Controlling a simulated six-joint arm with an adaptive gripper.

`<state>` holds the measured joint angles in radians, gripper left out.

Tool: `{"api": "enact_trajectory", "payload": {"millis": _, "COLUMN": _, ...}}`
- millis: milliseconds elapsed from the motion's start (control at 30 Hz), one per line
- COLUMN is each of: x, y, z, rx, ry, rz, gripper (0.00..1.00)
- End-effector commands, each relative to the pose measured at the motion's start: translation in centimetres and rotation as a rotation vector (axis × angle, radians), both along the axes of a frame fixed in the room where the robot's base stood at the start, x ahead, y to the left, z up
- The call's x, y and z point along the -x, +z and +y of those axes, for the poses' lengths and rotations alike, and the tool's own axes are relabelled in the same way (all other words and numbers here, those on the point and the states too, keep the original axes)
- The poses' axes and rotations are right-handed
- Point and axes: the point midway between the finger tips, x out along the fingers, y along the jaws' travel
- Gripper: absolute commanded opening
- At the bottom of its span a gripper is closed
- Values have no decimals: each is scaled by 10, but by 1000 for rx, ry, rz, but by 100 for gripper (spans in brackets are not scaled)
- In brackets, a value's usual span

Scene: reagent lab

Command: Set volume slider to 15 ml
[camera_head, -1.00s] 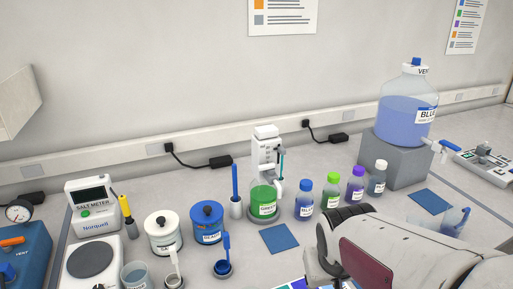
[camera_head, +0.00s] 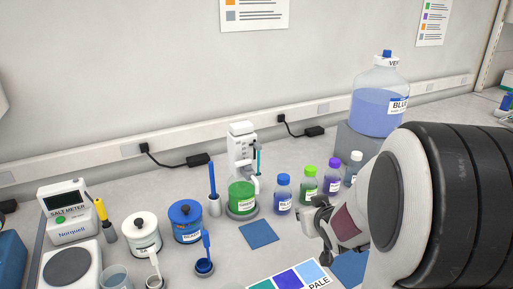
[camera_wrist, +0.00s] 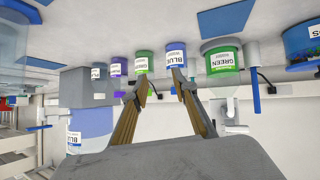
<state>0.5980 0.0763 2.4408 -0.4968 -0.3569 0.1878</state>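The white bottle-top dispenser (camera_head: 241,150) stands on the green bottle (camera_head: 241,197) at mid-bench in the head view. A small dark part shows on its right side, perhaps the volume slider (camera_head: 257,147); its scale and setting are too small to read. My gripper (camera_head: 318,222) is in front and to the right of the dispenser, apart from it. In the wrist view, which is upside down, my gripper's fingers (camera_wrist: 160,90) are apart with nothing between them. The green bottle (camera_wrist: 222,62) is there to the right of the fingers.
A blue bottle (camera_head: 283,194), a green-capped bottle (camera_head: 307,186) and a purple-capped bottle (camera_head: 332,178) stand right of the dispenser. A blue mat (camera_head: 258,234) lies in front. A blue stirrer stands in a white holder (camera_head: 214,206) on the left. My arm covers the right foreground.

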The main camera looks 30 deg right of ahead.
Motion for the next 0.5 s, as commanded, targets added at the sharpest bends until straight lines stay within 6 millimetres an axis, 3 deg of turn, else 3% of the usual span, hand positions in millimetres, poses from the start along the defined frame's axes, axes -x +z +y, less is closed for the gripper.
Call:
{"api": "enact_trajectory", "payload": {"millis": 267, "x": -37, "y": 26, "z": 8, "rx": 7, "ry": 98, "rz": -196, "gripper": 28}}
{"api": "enact_trajectory", "payload": {"millis": 500, "x": -63, "y": 69, "z": 33, "rx": 4, "ry": 210, "rz": -391, "gripper": 28}}
